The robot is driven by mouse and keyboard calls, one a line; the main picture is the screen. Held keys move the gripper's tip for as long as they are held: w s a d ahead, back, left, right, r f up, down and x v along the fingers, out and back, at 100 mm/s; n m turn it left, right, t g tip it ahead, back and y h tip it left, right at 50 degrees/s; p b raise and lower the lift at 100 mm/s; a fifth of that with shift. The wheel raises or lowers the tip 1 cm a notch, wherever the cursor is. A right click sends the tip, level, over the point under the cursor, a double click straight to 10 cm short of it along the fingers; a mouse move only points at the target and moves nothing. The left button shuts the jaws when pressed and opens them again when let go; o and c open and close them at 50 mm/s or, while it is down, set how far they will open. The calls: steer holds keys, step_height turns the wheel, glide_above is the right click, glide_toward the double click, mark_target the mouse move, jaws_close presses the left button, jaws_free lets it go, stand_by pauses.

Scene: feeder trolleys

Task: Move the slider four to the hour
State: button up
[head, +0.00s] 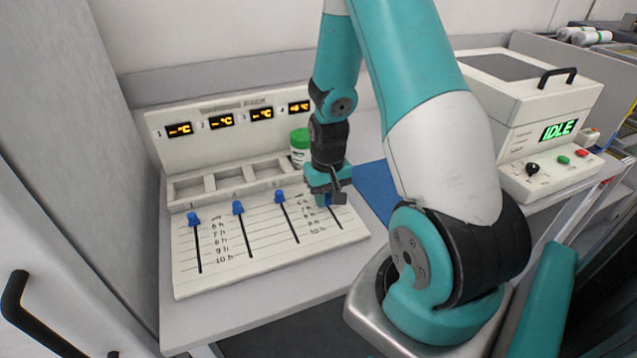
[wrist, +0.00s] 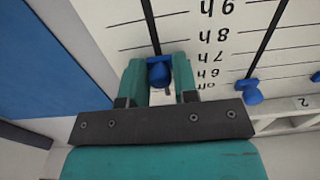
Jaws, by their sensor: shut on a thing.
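The slider panel (head: 270,258) has several slots with blue knobs and a printed scale reading from off through 6 h downward. My gripper (head: 326,198) is over the rightmost slot, slider four, and is shut on its blue knob (wrist: 159,72). In the wrist view, the gripper's two teal fingers (wrist: 158,66) stand either side of this knob. The knob is at the off end of its slot, near the off and 6 h marks; the exact line is hard to tell. In the head view my gripper mostly hides it.
The other blue knobs, such as slider three's (head: 280,196), sit at the upper ends of their slots. Behind are empty bins (head: 225,178), a green-capped jar (head: 299,146) and small displays (head: 221,121). A blue mat (head: 374,188) and a machine reading IDLE (head: 530,115) are to the right.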

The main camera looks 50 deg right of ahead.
mark_target(334, 216)
steer(key=shift+s+a, duration=0.3)
steer(key=shift+s, duration=0.35)
steer(key=shift+s+a, duration=0.25)
steer(key=shift+s, duration=0.35)
steer(key=shift+s+a, duration=0.3)
steer(key=shift+s, duration=0.35)
steer(key=o, duration=1.5)
step_height(334, 216, up, 6)
steer(key=p, duration=0.5)
steer(key=shift+r, duration=0.1)
